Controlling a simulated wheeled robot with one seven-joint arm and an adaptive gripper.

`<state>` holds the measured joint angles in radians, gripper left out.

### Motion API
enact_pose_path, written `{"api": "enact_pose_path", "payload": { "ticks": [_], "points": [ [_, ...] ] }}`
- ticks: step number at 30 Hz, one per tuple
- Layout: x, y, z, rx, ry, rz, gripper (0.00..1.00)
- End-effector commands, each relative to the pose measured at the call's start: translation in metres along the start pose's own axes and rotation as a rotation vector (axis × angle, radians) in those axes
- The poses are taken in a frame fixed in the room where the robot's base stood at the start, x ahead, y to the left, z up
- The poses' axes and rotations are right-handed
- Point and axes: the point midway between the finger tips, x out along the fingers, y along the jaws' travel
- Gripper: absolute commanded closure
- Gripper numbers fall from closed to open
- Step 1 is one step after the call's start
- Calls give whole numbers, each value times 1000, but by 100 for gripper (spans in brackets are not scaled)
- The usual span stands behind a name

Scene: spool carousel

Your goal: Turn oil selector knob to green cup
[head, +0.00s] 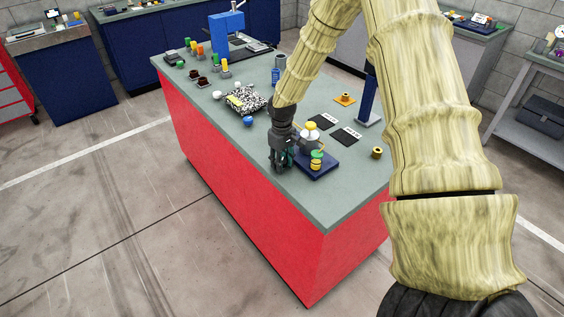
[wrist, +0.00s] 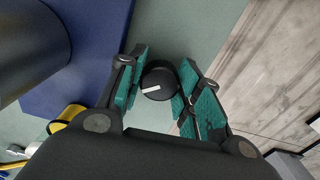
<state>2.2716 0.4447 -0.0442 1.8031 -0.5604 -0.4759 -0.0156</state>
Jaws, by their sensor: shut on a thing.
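My gripper (head: 281,160) reaches down at the front edge of the bench, beside a blue base (head: 318,170). In the wrist view my gripper (wrist: 158,95) has its teal finger pads on either side of a round black knob (wrist: 158,80), shut on it. The knob's white pointer mark points left and slightly down in that view. A green and yellow stacked piece (head: 316,160) stands on the blue base. The blue base also shows in the wrist view (wrist: 85,50), left of the knob. The knob is hidden in the head view. I cannot tell which piece is the green cup.
A white and yellow object (head: 311,132) stands just behind the base. Two dark mats (head: 345,136), a blue post (head: 370,95) and a brass-coloured spool (head: 377,153) are to the right.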

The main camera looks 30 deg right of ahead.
Motion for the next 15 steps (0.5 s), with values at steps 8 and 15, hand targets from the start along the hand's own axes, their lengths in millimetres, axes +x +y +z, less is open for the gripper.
{"api": "enact_pose_path", "payload": {
  "ticks": [8,15],
  "points": [
    [1,0,0,236,-1,3,90],
    [0,0,0,465,0,3,90]
  ]
}}
